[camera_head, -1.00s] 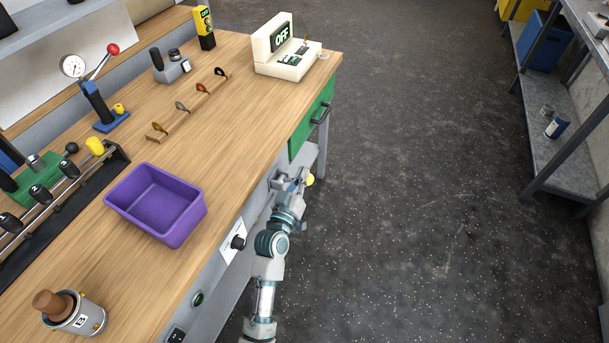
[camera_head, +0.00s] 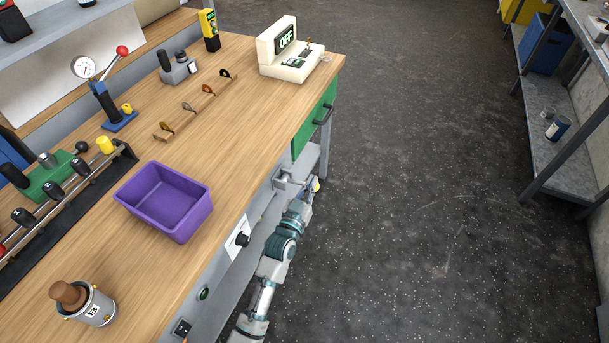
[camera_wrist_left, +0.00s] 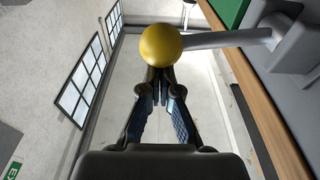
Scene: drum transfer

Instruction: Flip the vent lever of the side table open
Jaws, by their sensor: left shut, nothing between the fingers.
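The vent lever is a grey rod with a yellow ball knob (camera_head: 317,185), sticking out from the side of the table below the green drawer. Its grey mount (camera_head: 281,178) is on the table's side panel. In the left wrist view the knob (camera_wrist_left: 161,45) is right at the fingertips, and the rod (camera_wrist_left: 226,38) runs right to the mount. My left gripper (camera_head: 307,187) is shut and empty, with its tips at the knob; the knob hides the tip ends, so I cannot tell whether they touch. My right gripper is out of view.
The green drawer's handle (camera_head: 323,115) juts out above the lever. The floor to the right is clear.

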